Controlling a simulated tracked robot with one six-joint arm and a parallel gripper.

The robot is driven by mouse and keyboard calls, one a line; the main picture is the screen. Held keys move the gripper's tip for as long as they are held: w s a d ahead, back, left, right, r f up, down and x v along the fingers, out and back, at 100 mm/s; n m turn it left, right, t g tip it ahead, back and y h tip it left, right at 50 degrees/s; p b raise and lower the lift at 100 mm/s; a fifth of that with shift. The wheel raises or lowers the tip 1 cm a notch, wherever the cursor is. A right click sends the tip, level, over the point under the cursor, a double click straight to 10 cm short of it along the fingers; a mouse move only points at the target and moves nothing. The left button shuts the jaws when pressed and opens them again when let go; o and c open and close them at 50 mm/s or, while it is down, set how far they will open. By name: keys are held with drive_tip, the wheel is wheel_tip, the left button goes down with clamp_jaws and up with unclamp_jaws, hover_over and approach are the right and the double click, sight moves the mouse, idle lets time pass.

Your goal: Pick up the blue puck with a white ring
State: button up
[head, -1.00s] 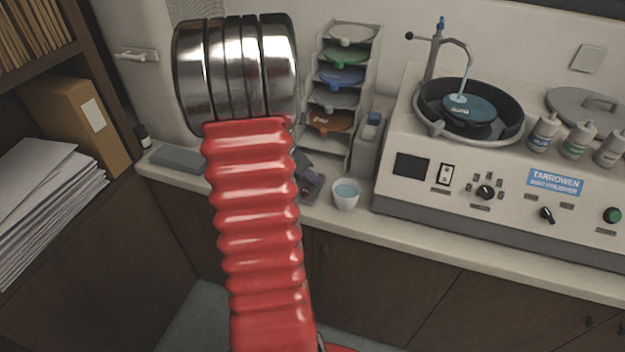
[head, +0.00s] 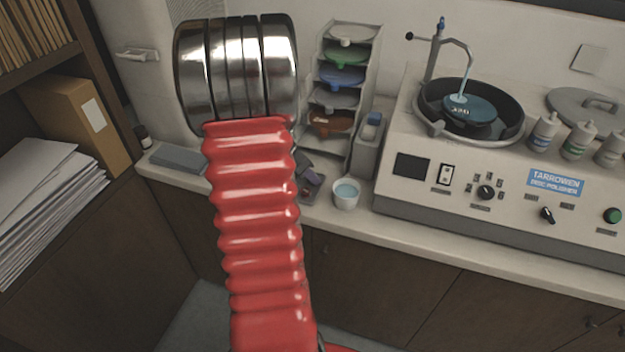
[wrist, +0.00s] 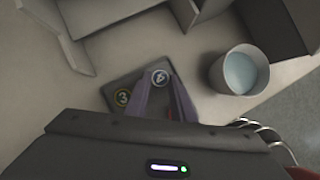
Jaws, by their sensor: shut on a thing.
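In the wrist view, my gripper's two purple-grey fingers (wrist: 164,98) are shut on a small round puck (wrist: 160,77) with a white ring and the number 4. The blue of its body is hard to make out in this dim view. A second puck (wrist: 122,97), with a yellow ring and the number 3, lies left of the fingers on a dark tray (wrist: 118,82). I cannot tell whether the held puck touches the tray. In the head view, the fingers (head: 313,177) show small beside my red arm sleeve, and the held puck cannot be made out.
A white cup of pale blue liquid (head: 346,194) stands close right of the tray. A rack of coloured discs (head: 366,75) stands behind. A polishing machine (head: 400,195) fills the counter's right, and a grey flat block (head: 178,159) lies left. Free counter is narrow.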

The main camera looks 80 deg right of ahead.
wheel_tip(320, 180, up, 10)
idle(0.7)
idle(0.4)
